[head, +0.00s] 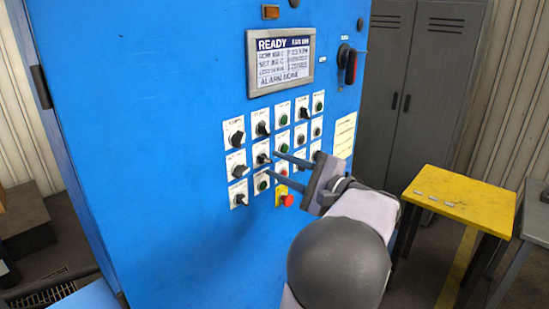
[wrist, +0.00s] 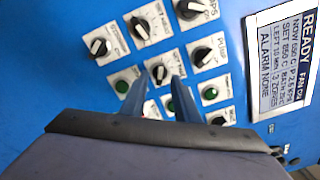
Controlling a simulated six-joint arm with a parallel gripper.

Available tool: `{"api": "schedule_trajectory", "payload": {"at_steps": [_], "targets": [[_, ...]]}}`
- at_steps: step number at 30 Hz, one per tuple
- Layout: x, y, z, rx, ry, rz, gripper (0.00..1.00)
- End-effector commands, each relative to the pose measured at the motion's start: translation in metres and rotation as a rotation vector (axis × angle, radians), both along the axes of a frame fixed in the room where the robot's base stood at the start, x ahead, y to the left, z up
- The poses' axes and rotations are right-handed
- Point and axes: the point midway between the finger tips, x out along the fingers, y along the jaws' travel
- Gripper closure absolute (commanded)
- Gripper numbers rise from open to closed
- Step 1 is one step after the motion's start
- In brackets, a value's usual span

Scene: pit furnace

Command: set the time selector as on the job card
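The blue cabinet's control panel carries rows of black selector knobs and green buttons on white plates. My gripper (head: 272,162) is in front of the panel, its two slim fingers apart and pointing at a black selector knob (head: 262,158) in the middle row. In the wrist view the fingertips (wrist: 161,80) lie either side of that knob (wrist: 159,71), with a gap between them. I cannot tell whether they touch it. The plate labels are too small or blurred to tell which is the time selector. A pale yellow card (head: 344,135) is on the panel's right, its text unreadable.
Neighbouring knobs (head: 237,138) and buttons sit close around the fingers. A red emergency button (head: 286,200) is just below. The display (head: 280,58) reads READY. A red-and-black switch (head: 350,65) is at upper right. A yellow table (head: 458,195) stands to the right.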

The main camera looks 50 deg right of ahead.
Motion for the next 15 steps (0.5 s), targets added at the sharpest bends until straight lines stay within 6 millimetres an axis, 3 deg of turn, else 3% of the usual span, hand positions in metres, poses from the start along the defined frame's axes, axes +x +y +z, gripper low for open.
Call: {"api": "schedule_trajectory", "payload": {"at_steps": [6,15], "targets": [[0.018,0.0,0.001,0.001,0.0,0.001,0.72],[0.021,0.0,-0.001,0.001,0.001,-0.001,0.72]]}}
